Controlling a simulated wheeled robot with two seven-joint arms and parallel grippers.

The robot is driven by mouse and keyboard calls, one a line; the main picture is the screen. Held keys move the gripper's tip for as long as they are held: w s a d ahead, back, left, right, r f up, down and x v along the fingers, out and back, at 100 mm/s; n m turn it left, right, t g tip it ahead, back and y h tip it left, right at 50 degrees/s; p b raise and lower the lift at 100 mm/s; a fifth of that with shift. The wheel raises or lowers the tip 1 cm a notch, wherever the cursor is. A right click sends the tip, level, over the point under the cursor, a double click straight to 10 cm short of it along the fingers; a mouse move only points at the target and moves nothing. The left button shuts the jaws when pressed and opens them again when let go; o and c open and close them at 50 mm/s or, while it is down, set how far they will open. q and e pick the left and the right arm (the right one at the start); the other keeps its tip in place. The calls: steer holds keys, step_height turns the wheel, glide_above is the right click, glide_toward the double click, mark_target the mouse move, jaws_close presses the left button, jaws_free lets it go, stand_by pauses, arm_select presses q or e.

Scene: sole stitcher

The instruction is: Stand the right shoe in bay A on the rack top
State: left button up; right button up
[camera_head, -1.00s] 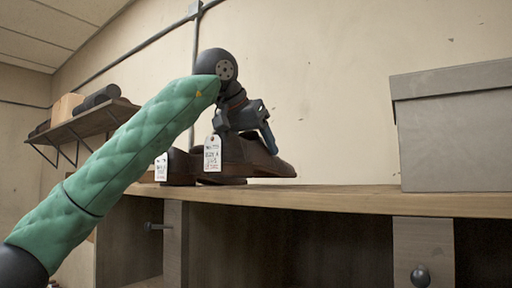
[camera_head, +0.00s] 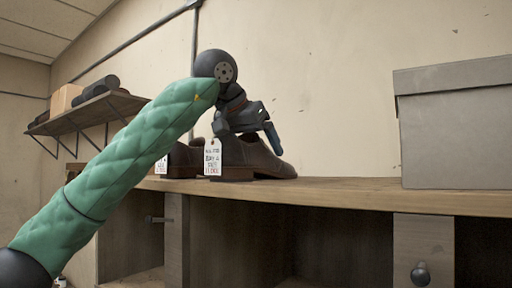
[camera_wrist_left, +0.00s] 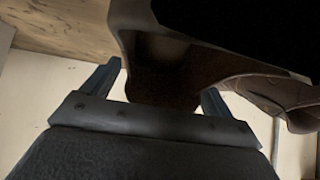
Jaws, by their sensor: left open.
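A brown leather shoe (camera_head: 262,164) stands sole-down on the wooden rack top (camera_head: 345,188), toe to the right. A white tag (camera_head: 213,158) hangs at its heel end; its small print is not legible. My left gripper (camera_head: 248,132) is open just above and around the rear of this shoe. In the left wrist view the shoe (camera_wrist_left: 160,80) shows between the two spread fingers of my left gripper (camera_wrist_left: 158,88); contact cannot be told. A second brown shoe (camera_head: 180,160) with a tag stands to its left, partly hidden by my arm. No bay marking is readable. My right gripper is not in view.
A grey lidded box (camera_head: 455,125) stands at the right of the rack top, with bare board between it and the shoe. Open compartments and a dark knob (camera_head: 421,275) are below. A wall shelf (camera_head: 90,112) with dark rolls is at the left.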

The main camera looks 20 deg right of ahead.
mark_target(249, 134)
arm_select(q)
steer(key=shift+s+a+r+b, duration=0.3)
steer(key=shift+a+r+b, duration=0.15)
steer(key=shift+b, duration=0.25)
steer(key=b+v, duration=0.2)
steer(key=v, duration=0.1)
steer(key=shift+s+a+r, duration=0.15)
steer(key=shift+s+r, duration=0.05)
steer(key=b+v, duration=0.3)
steer(key=v, duration=0.4)
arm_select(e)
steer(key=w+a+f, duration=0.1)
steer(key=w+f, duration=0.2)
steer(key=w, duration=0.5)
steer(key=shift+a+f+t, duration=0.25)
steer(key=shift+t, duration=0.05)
arm_select(q)
steer(key=shift+w+r, duration=0.1)
